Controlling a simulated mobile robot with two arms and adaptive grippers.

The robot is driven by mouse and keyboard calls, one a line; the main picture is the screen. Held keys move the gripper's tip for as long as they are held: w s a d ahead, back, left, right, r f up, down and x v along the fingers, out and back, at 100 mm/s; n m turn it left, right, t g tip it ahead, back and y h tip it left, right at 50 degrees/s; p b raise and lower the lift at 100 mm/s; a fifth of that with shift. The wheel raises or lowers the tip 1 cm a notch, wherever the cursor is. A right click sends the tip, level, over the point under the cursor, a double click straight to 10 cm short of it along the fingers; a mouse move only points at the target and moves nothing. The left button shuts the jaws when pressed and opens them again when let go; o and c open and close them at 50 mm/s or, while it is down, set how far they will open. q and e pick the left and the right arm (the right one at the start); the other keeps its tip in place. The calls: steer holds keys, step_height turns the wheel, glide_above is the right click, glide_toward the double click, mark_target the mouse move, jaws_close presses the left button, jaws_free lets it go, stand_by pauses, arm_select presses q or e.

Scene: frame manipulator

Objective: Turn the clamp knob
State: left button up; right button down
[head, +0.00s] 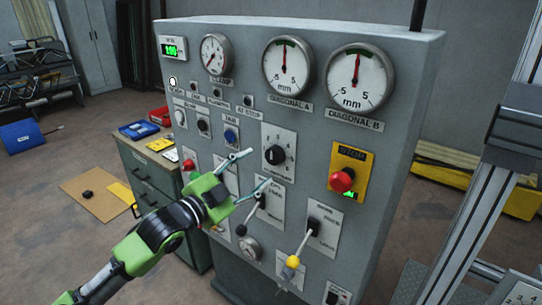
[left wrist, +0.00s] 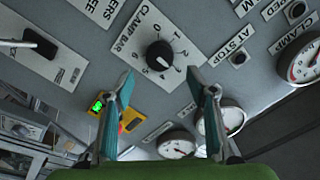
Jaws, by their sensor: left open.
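The clamp knob (head: 274,155) is a black rotary knob on a white numbered plate, in the middle of the grey control panel. In the left wrist view the same knob (left wrist: 160,54) sits beside the words "CLAMP BAR", with numbers around it. My left gripper (head: 258,168) is open, its two teal fingers pointing at the panel just left of the knob. In the left wrist view the fingers (left wrist: 160,76) are apart, with the knob ahead between their tips. Nothing is held, and the fingers appear clear of the knob. My right gripper is not in view.
A red stop button (head: 342,180) on a yellow plate is right of the knob. Dial gauges (head: 357,80) line the panel top. A green cabinet (head: 150,180) stands at the left.

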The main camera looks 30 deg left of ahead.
mark_target(272, 157)
arm_select(q)
steer(key=w, duration=0.2)
steer(key=w+p, duration=0.1)
steer(key=w, duration=0.2)
steer(key=shift+w+d+r, duration=0.15)
steer(key=shift+w+d, duration=0.05)
steer(key=shift+w, duration=0.15)
steer(key=shift+w+d+p, duration=0.1)
steer(key=shift+w+p, duration=0.3)
steer(key=shift+w, duration=0.4)
steer(key=c, duration=1.1)
